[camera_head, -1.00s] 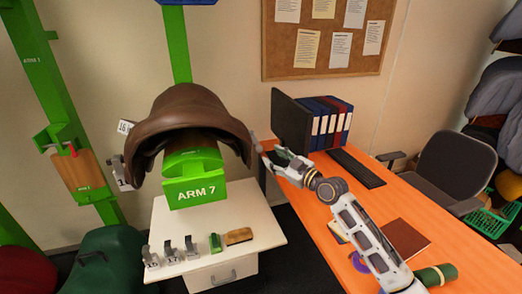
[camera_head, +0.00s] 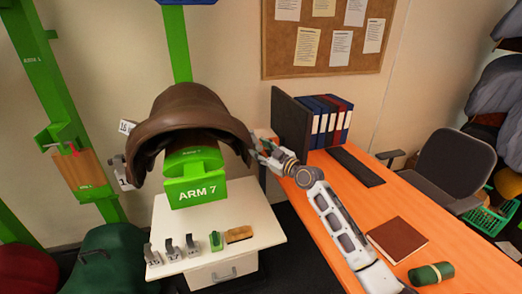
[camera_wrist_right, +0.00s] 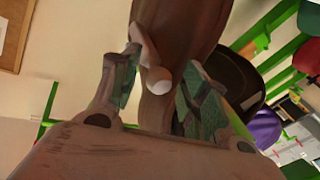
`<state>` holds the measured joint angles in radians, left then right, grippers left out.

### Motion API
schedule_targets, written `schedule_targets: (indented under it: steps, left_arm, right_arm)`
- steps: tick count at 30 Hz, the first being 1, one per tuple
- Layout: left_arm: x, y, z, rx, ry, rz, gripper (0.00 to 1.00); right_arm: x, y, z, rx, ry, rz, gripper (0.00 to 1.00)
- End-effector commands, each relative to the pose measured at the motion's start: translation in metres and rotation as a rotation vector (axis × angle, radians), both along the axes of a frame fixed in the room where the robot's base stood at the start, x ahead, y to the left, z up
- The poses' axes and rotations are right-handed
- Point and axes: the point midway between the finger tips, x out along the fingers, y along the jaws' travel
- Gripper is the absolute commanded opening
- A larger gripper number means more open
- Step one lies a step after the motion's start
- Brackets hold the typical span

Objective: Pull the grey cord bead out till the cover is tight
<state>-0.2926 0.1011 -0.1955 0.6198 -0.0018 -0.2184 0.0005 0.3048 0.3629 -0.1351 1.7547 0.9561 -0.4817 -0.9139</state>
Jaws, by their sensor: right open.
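A brown saddle (camera_head: 187,107) sits over the green stand marked ARM 7 (camera_head: 197,190). I cannot make out a separate cover or how tight it is. My right gripper (camera_head: 259,148) is at the saddle's right lower edge. In the right wrist view the two fingers of my right gripper (camera_wrist_right: 163,92) are apart, with the brown saddle flap behind them. A pale grey round-ended bead (camera_wrist_right: 159,80) lies between the fingers, closer to the left one; I cannot tell whether they touch. The bead is not distinct in the head view. My left gripper is not in view.
A white cabinet (camera_head: 225,268) below the stand bears several numbered grey pieces, a green piece (camera_head: 215,241) and a brush (camera_head: 239,234). An orange desk (camera_head: 365,208) with a monitor (camera_head: 291,120) and binders stands to the right, below my right arm.

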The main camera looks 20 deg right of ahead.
Motion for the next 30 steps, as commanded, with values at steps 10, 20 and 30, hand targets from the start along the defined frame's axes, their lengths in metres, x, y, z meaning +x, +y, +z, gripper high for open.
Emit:
schedule_targets:
  steps: [10, 20, 30]
  left_arm:
    - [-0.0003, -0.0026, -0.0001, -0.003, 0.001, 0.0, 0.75]
    - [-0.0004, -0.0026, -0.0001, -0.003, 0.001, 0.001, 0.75]
    - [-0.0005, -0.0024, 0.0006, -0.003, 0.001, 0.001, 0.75]
  right_arm:
    - [0.0006, 0.0003, 0.0001, 0.0, 0.0, 0.0, 0.39]
    - [0.0006, 0.0002, 0.0, 0.0, 0.0, 0.0, 0.0]
    - [-0.0028, -0.0005, -0.0006, -0.001, 0.0, 0.0, 0.0]
